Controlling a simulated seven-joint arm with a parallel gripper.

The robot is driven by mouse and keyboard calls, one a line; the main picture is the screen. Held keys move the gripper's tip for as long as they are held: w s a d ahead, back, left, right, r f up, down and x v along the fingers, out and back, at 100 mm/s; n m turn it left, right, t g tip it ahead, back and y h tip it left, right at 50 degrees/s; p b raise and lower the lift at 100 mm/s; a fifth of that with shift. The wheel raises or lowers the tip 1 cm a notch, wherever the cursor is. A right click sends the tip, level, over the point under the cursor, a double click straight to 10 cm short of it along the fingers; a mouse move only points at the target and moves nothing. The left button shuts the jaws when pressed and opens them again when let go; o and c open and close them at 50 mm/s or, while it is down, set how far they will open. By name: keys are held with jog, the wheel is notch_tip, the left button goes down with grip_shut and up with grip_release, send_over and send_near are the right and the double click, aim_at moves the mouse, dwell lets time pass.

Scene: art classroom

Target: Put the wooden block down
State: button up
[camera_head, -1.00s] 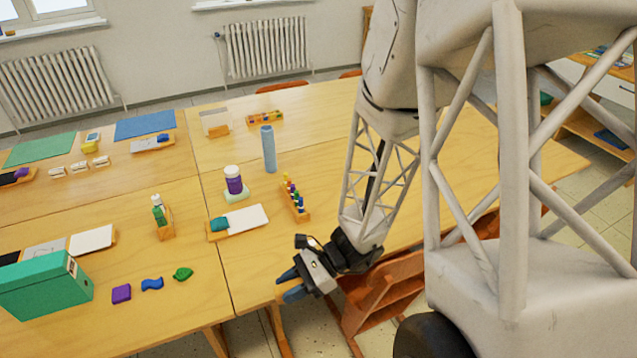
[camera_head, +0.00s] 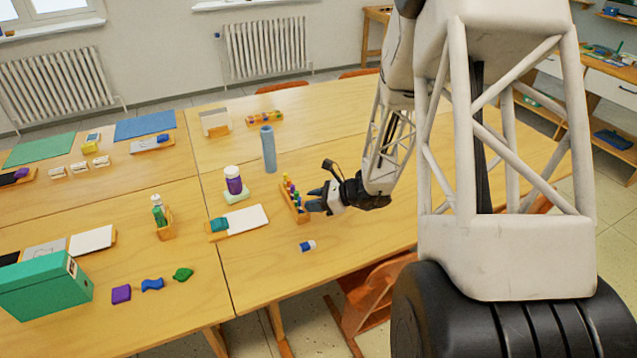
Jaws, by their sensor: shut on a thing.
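The wooden block (camera_head: 301,217) is a narrow orange-brown holder with a row of coloured pieces, yellow, red, blue and green. It is right of the white board in the middle of the table. My gripper (camera_head: 313,197) is at its right side, with its dark blue fingers shut on it. The arm reaches in from the right. The fingers hide part of the block's right side, and I cannot tell whether its underside touches the table.
A small blue and white piece (camera_head: 307,246) lies in front of the block. A blue cylinder (camera_head: 268,150) stands behind it. A purple bottle with a white lid (camera_head: 233,181) and a white board (camera_head: 248,219) are to the left. The tabletop (camera_head: 350,240) front right is clear.

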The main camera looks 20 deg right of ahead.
jog(key=w+d+m+t+h, duration=0.1)
jog(key=w+d+m+t, duration=0.1)
jog(key=w+d, duration=0.45)
jog(key=shift+d+f, duration=0.25)
jog(key=shift+f, duration=0.9)
jog(key=shift+d+f, duration=0.2)
jog(key=shift+f, duration=0.95)
jog(key=shift+w, duration=0.15)
send_over(318, 182)
jog(key=shift+w+d+f, duration=0.1)
jog(key=shift+f, duration=0.6)
jog(key=shift+f, duration=0.1)
jog(key=shift+f, duration=1.7)
jog(key=shift+f, duration=0.15)
